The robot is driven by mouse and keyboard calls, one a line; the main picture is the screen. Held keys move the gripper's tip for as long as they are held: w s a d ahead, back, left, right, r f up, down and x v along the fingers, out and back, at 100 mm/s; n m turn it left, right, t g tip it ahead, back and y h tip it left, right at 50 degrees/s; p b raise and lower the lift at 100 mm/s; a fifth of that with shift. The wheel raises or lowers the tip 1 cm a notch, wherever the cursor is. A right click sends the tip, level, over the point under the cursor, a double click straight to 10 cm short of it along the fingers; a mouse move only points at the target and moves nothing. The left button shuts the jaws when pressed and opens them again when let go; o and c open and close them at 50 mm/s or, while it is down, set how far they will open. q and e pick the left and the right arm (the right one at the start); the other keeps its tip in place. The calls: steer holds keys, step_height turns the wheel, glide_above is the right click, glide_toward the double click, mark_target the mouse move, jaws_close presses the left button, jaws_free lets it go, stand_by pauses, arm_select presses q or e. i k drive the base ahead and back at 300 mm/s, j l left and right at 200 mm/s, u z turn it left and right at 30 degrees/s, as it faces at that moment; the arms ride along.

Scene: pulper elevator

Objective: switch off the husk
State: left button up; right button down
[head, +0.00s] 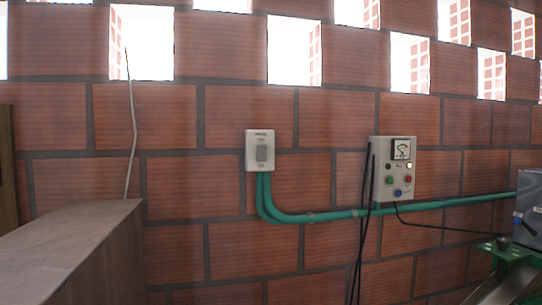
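A grey control box (393,169) is fixed to the brick wall right of the middle in the head view. It has a dial gauge (402,149) at the top, a white lamp or button (409,166) below it, a green button (389,180), a red button (407,179) and a blue button (398,193). A white wall switch plate (260,150) with a grey rocker is to its left. The lettering on both is too small to read, so I cannot tell which one belongs to the husk. Neither of my grippers is in view.
Green conduit (330,215) runs along the wall from the switch plate to the right. Black cables hang by the control box. A wooden structure (75,250) fills the lower left. A grey box (530,208) and green machine frame (510,252) stand at the right edge.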

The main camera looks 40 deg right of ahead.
mark_target(261, 150)
steer(key=i+l, duration=0.15)
steer(key=l, duration=0.2)
steer(key=i+l+u, duration=0.1)
steer(key=l, duration=0.3)
steer(key=i+l, duration=0.15)
steer(key=l, duration=0.2)
steer(key=i+l+u, duration=0.1)
steer(key=l, duration=0.25)
